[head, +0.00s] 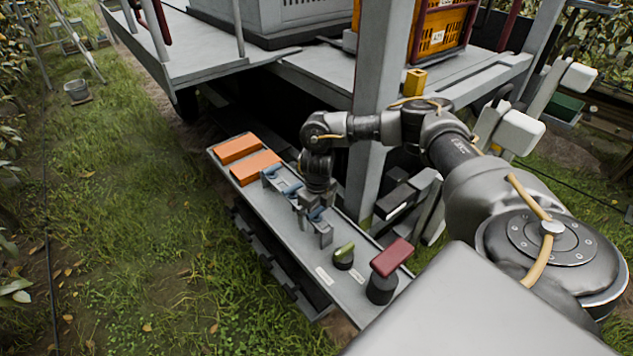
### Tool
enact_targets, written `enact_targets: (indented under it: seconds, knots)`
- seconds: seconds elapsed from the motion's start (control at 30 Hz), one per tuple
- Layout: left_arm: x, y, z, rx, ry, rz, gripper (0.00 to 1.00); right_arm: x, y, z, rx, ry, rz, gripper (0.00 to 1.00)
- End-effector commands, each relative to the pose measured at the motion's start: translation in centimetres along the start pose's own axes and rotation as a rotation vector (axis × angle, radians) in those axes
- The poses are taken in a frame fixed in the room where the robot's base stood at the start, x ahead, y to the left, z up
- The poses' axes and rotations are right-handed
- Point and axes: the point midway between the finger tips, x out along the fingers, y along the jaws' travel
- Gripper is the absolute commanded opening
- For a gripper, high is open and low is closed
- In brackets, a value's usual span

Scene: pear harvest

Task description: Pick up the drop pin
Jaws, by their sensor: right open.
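My right gripper (313,207) points down over the middle of a long grey shelf (262,215). It is open, with its fingers at a grey bracket with blue parts (287,186) on the shelf. A blue piece shows between or just behind the fingers; I cannot tell whether they touch it. I cannot tell for sure which part is the drop pin; it may be among these blue parts, partly hidden by the gripper. My left gripper is not in view.
Two orange blocks (255,167) lie at the shelf's far end. A green-topped knob (344,253) and a red-topped post (391,258) stand at its near end. A grey upright post (383,100) rises close behind my right wrist.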

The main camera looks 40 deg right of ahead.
Motion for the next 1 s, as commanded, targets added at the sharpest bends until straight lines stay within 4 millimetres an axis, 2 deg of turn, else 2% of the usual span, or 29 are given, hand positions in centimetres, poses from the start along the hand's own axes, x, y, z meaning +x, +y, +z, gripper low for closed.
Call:
enact_targets:
  seconds: [0.03, 0.07, 0.23, 0.5, 0.83, 1.0]
  knots:
    - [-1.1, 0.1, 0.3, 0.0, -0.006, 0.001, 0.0, 0.3, 0.1, -0.1, 0.001, 0.005, -0.001, 1.0]
    - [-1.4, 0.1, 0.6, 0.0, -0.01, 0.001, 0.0, 0.8, 0.2, -0.1, 0.0, 0.005, -0.002, 1.0]
    - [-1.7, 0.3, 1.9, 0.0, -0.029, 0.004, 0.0, 3.0, 0.2, 0.0, 0.001, 0.003, -0.001, 1.0]
    - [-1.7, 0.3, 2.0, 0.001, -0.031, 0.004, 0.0, 3.4, 0.1, 0.1, 0.001, 0.0, 0.0, 1.0]
    - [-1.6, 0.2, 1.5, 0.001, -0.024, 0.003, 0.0, 3.4, 0.1, 0.1, 0.001, 0.0, 0.0, 0.58]
    - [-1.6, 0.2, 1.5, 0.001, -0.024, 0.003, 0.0, 3.4, 0.1, 0.1, 0.001, 0.0, 0.0, 0.56]
